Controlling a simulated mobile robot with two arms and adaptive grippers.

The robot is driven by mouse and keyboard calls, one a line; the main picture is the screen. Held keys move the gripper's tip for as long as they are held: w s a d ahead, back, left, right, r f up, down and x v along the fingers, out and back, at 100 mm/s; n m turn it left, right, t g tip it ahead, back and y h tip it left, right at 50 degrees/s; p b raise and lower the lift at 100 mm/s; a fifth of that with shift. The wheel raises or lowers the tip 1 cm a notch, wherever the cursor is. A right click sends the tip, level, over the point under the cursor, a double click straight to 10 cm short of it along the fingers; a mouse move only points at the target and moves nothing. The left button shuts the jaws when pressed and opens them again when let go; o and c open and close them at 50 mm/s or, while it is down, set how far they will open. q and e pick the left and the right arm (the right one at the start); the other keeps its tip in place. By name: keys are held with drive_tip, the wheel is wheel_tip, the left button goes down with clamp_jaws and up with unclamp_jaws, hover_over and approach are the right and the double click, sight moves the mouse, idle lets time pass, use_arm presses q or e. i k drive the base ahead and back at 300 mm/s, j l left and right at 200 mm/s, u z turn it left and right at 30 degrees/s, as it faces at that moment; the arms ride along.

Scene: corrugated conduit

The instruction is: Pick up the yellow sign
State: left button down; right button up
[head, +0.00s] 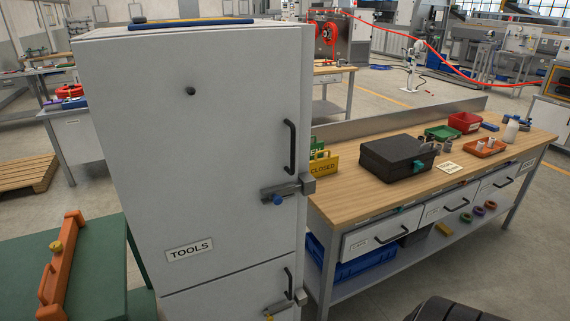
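The yellow sign (322,166) reads "CLOSED" and stands on the left end of the wooden workbench (345,195), right beside the tall grey tools cabinet. Its left edge is close to the cabinet or partly hidden by it. A green item (317,146) with yellow on it shows just behind the sign. Neither of my grippers is in view.
The tools cabinet (200,150), shut with a latch and handle, blocks the left of the bench. A black case (397,157) sits right of the sign. A green table (105,250) holds an orange object.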

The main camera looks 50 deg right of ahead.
sight(328, 165)
drive_tip(key=l+u, duration=0.2)
drive_tip(key=l, duration=0.25)
drive_tip(key=k+l+u, duration=0.15)
drive_tip(key=l, duration=0.3)
drive_tip(key=l+u, duration=0.2)
drive_tip(key=l, duration=0.25)
drive_tip(key=k+l+u, duration=0.15)
drive_tip(key=l, duration=0.25)
drive_tip(key=k+l+u, duration=0.2)
drive_tip(key=l, duration=0.2)
